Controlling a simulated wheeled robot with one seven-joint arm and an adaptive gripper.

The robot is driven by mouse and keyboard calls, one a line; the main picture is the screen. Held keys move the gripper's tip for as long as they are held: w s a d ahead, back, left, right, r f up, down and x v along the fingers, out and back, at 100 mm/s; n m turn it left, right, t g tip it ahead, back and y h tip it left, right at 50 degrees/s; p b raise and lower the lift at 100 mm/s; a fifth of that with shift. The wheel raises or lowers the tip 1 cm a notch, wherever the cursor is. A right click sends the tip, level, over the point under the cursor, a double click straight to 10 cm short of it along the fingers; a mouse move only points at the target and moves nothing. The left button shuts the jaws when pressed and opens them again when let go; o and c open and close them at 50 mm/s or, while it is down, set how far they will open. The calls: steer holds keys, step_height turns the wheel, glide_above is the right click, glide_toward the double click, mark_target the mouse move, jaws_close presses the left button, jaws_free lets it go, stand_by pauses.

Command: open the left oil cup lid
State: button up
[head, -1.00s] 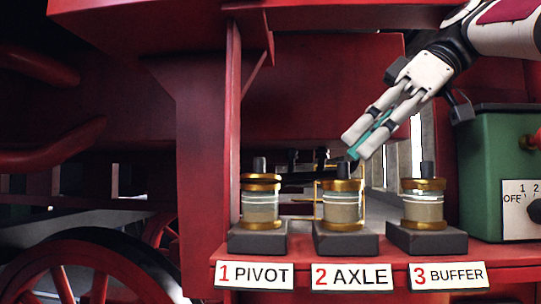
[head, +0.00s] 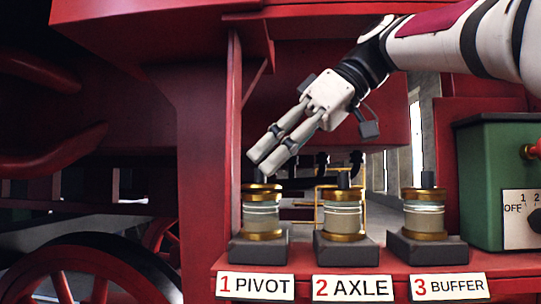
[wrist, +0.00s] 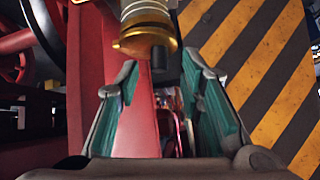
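The left oil cup (head: 261,217), above the "1 PIVOT" label, is a glass cup with brass bands on a dark block. Its brass lid (head: 262,189) sits level on top and looks closed. In the wrist view, my gripper (wrist: 159,70) is open and empty. The brass lid (wrist: 146,40) and its dark knob (wrist: 158,58) lie just beyond the fingertips, the knob between their lines. Contact cannot be told.
The axle cup (head: 342,212) and buffer cup (head: 424,213) stand to the right on the red shelf (head: 395,263). A green control box (head: 484,170) is at far right. A red post (head: 234,120) rises close behind the left cup. Yellow-black striped surface (wrist: 250,60) shows in the wrist view.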

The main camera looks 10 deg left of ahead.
steer(key=shift+x, duration=0.9)
jaws_close()
steer(key=shift+p, duration=0.35)
